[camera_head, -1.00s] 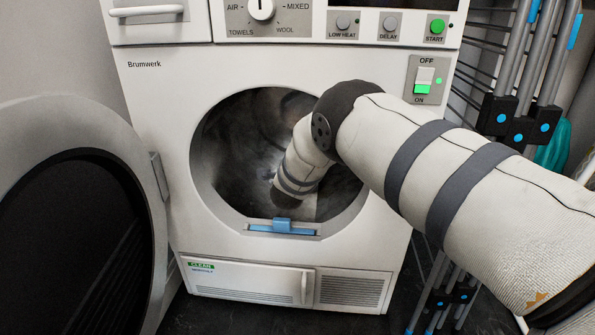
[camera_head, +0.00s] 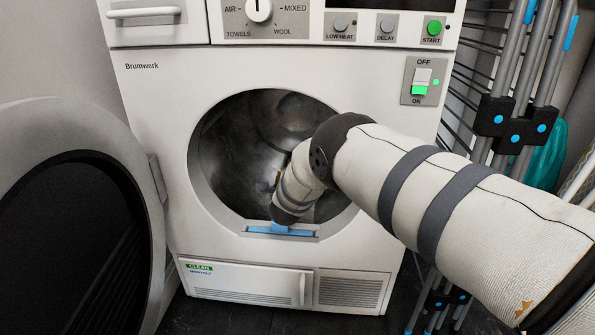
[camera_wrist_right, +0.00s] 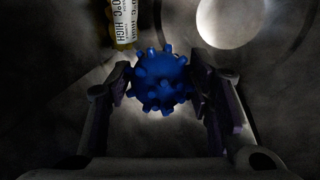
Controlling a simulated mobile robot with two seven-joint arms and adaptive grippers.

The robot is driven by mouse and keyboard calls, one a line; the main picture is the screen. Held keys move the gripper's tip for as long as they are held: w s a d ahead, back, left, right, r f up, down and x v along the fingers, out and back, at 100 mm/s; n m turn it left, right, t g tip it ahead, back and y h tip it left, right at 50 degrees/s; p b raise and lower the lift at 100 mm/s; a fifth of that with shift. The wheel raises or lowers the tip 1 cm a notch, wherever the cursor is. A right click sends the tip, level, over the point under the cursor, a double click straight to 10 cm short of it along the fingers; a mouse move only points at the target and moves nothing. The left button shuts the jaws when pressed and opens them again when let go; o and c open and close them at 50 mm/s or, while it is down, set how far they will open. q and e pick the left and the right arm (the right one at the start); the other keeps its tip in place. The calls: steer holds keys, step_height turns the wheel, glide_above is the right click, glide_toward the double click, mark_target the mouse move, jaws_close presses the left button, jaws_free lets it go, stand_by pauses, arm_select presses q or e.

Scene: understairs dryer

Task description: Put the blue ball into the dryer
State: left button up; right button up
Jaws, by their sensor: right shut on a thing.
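The blue ball (camera_wrist_right: 160,82), round with short knobs, sits between the two fingers of my right gripper (camera_wrist_right: 162,88) in the right wrist view. The fingers are shut on it from both sides. The dryer (camera_head: 170,150) is white, and its round opening shows a dark metal drum (camera_head: 240,130). My right arm reaches in from the right and its wrist end is inside the opening, low down. The right gripper and the ball are hidden in the head view. The dryer door (camera_head: 135,165) stands open at the left. My left gripper is not in view.
A yellow item with a printed white label (camera_wrist_right: 123,22) is inside the drum ahead of the ball. A pale round disc (camera_wrist_right: 230,20) shows beside it. A blue latch piece (camera_head: 270,229) is at the opening's lower rim. A folded drying rack (camera_head: 510,120) stands at the right.

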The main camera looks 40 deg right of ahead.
steer(key=shift+f, duration=1.75)
steer(key=o, duration=1.2)
step_height(320, 180, up, 10)
steer(key=shift+r, duration=0.1)
